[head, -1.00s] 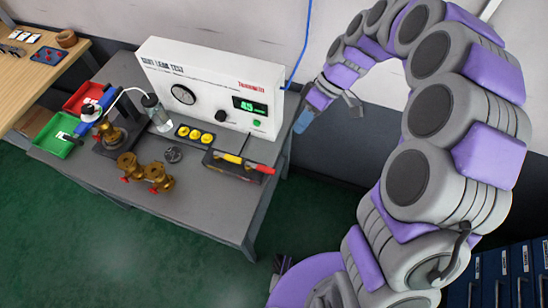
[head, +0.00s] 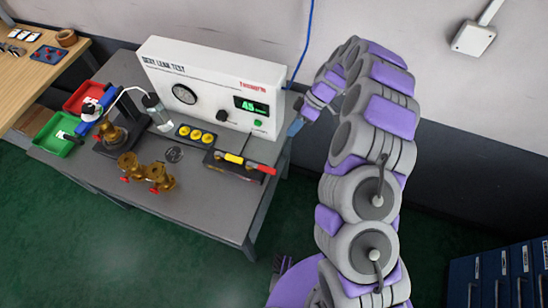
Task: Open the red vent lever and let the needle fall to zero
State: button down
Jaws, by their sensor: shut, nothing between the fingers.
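The leak test box (head: 215,92) stands on the grey bench. Its round dial gauge (head: 184,94) is on the front; the needle is too small to read. A green digital display (head: 251,106) reads about 4.5. Red handles show on the brass valves (head: 129,166) and a red-ended yellow piece (head: 262,168) lies on a dark holder; I cannot tell which, if any, is the vent lever. My gripper (head: 296,127) is shut and empty beside the box's right end, apart from these red parts. Its fingertips are small in view.
The wall is close behind. Blue cabinets (head: 495,275) stand at lower right.

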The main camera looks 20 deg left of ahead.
aim_at(261, 168)
jog(key=s+a+f+b, duration=0.1)
jog(key=s+a+f, duration=0.3)
jog(key=s+f, duration=0.4)
jog(key=shift+s, duration=0.2)
dwell(0.3)
jog(key=shift+s+a+b, duration=0.15)
jog(key=shift+s+b, duration=0.05)
jog(key=shift+b, duration=0.2)
